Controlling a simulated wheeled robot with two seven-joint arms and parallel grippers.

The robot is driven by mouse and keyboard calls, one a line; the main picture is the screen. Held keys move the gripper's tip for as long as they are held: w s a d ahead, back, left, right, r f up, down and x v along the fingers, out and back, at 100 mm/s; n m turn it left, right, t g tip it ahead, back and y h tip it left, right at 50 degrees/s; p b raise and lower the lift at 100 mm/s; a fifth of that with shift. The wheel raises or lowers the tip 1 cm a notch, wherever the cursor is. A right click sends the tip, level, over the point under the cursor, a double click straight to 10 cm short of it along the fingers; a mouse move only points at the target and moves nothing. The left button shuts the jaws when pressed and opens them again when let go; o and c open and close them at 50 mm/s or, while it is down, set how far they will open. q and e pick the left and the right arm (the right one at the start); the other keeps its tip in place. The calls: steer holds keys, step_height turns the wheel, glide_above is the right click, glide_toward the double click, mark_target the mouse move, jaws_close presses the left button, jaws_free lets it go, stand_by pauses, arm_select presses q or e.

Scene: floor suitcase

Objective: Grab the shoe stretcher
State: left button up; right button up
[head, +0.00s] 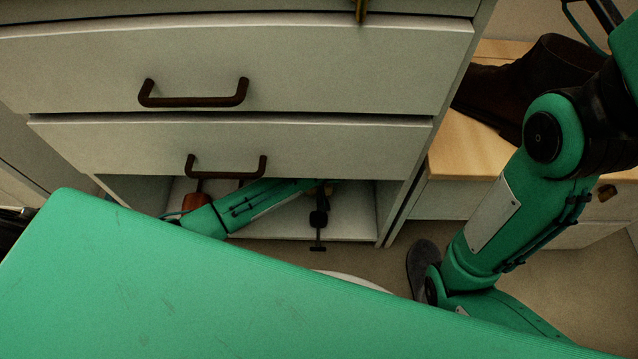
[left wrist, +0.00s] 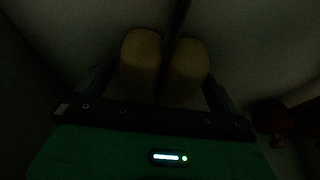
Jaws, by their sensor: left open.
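The left forearm reaches into the open shelf (head: 355,215) under the cabinet's lowest drawer. A dark part with a small T-shaped end, likely the shoe stretcher (head: 318,220), sticks out there beside the arm's far end. The left gripper is hidden under the drawer in the head view. In the left wrist view, the left gripper (left wrist: 160,75) is open. Two tan rounded pieces, likely the stretcher's halves (left wrist: 140,62), lie between its dark side fingers. Whether they touch the fingers I cannot tell in the dark. The right arm shows at the right, but its gripper is out of sight.
A reddish-brown thing (head: 195,201) is in the shelf's left part. Drawer fronts (head: 300,145) with dark handles overhang the shelf. A brown boot (head: 548,72) rests on a wooden top (head: 470,150) at the right. A dark flat oval thing (head: 421,262) is near the right arm.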

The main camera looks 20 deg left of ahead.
arm_select(q)
steer(key=c, duration=1.4)
